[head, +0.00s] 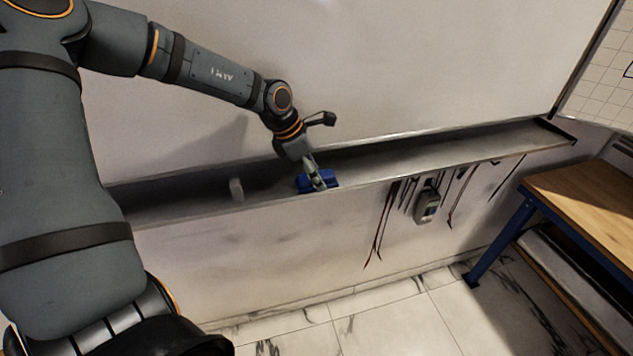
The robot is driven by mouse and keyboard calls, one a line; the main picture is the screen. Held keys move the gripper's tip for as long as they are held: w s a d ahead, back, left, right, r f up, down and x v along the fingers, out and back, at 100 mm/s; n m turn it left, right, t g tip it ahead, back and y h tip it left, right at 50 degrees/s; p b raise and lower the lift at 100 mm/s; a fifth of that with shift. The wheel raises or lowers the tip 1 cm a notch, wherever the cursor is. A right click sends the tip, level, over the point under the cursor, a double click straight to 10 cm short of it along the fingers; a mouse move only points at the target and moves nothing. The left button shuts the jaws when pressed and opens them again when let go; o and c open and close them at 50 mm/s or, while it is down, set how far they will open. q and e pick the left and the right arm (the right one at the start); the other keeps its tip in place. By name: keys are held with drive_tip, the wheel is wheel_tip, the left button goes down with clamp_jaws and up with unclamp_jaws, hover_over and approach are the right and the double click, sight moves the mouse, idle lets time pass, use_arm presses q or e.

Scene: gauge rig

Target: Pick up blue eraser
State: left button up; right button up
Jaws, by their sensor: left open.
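The blue eraser (328,178) lies on the narrow grey ledge (430,163) below the whiteboard. My left gripper (317,181) reaches down from the left with its fingers at the eraser, partly covering it. The gripper is open. Whether the fingers touch the eraser cannot be told from this view. My right gripper is not in view.
Several cables and a grey device (427,206) hang below the ledge. A wooden table (590,195) with blue legs stands at the right. The ledge right of the eraser is clear.

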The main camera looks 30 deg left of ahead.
use_arm(q)
drive_tip(key=shift+f+b, duration=0.15)
drive_tip(key=shift+b, duration=0.2)
drive_tip(key=shift+c, duration=0.2)
drive_tip(key=c, duration=1)
